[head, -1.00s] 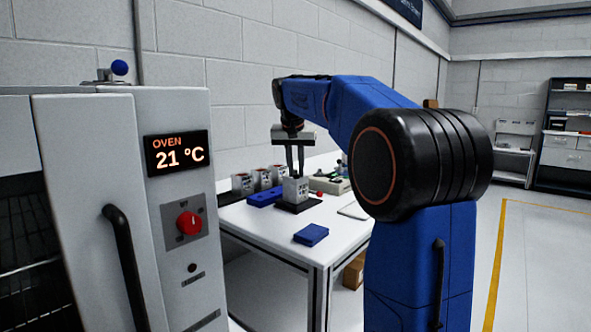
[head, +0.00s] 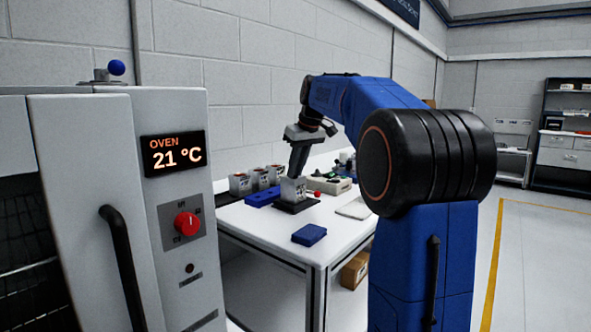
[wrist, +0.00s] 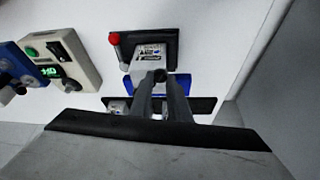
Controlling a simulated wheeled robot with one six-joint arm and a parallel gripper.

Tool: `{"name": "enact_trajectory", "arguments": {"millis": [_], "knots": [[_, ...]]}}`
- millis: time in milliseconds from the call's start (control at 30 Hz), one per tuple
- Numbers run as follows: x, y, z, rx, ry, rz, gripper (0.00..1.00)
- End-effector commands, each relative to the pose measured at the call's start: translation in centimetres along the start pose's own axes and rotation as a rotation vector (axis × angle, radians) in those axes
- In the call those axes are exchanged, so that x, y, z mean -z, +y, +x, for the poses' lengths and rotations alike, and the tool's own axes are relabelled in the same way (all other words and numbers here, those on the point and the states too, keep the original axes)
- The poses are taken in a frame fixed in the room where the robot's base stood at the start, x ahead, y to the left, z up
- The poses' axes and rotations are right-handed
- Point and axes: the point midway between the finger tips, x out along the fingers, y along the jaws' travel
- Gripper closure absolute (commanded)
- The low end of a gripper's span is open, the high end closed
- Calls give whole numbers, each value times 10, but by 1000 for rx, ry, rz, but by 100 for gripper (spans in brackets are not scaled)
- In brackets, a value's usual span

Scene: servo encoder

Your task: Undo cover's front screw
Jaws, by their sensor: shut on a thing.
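The servo unit (head: 292,190) is a grey block with a printed label, on a dark plate (head: 293,208) on the white table. It also shows in the wrist view (wrist: 149,53), with the plate (wrist: 168,42) around it. My gripper (head: 294,176) is tilted over the top of the unit. In the wrist view my gripper (wrist: 160,76) has its fingertips close together at the unit's near edge, shut on a small dark round piece that looks like the front screw. The fingers hide most of it, and I cannot tell whether it is still seated.
A red-topped piece (wrist: 114,39) stands at the plate's corner. Several similar grey units (head: 262,178) stand behind. A blue block (head: 309,234) lies near the table's front edge. A beige tester (wrist: 62,62) stands beside the plate. The oven (head: 178,240) is at the left.

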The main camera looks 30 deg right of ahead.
Motion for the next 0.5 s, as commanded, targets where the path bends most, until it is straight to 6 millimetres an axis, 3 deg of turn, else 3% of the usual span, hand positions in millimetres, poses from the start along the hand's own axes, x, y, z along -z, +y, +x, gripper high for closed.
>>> {"name": "enact_trajectory", "arguments": {"millis": [500], "knots": [[0,1,1,35,-2,-82,100]]}}
